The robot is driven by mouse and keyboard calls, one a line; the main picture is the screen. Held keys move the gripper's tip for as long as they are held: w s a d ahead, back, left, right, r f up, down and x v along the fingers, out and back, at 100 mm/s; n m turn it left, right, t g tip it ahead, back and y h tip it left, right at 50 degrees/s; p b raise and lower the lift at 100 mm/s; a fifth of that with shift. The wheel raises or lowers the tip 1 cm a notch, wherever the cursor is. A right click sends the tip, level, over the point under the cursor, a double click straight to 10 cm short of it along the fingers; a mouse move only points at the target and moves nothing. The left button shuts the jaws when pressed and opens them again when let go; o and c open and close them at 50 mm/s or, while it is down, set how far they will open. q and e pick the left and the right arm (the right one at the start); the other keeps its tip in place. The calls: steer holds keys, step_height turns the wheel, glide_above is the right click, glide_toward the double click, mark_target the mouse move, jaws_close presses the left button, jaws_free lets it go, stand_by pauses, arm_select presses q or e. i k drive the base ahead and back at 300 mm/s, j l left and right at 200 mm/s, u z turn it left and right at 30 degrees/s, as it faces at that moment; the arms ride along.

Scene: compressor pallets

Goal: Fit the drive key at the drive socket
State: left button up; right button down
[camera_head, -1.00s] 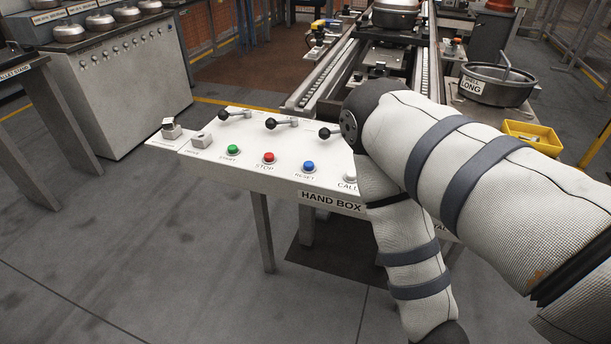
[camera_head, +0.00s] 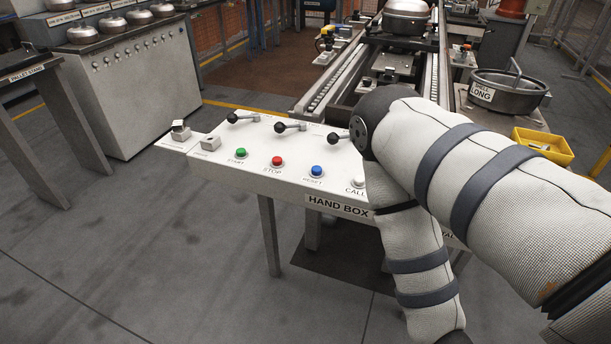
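The white hand box (camera_head: 275,185) stands in the middle of the view. On its left end sit two small grey blocks: an outer one (camera_head: 180,131) on a side shelf, with a pale piece and dark edge on top, and an inner one (camera_head: 210,143) on the panel corner. Their labels are too small to read surely, so I cannot tell which is the drive socket or whether the pale piece is the drive key. My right arm (camera_head: 470,160) covers the panel's right end and bends down out of the picture. Neither gripper is in view.
The panel carries levers with black knobs and green (camera_head: 241,153), red (camera_head: 278,161), blue (camera_head: 317,171) and white buttons. A conveyor (camera_head: 335,80) runs behind. A yellow bin (camera_head: 543,146) and a round pan (camera_head: 508,92) stand right. The floor at front left is clear.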

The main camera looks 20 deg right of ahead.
mark_target(177, 125)
steer(key=i+j+z, duration=0.25)
steer(key=j+z, duration=0.2)
steer(key=i+j+z, duration=0.1)
steer(key=j+z, duration=0.15)
steer(key=j, duration=0.15)
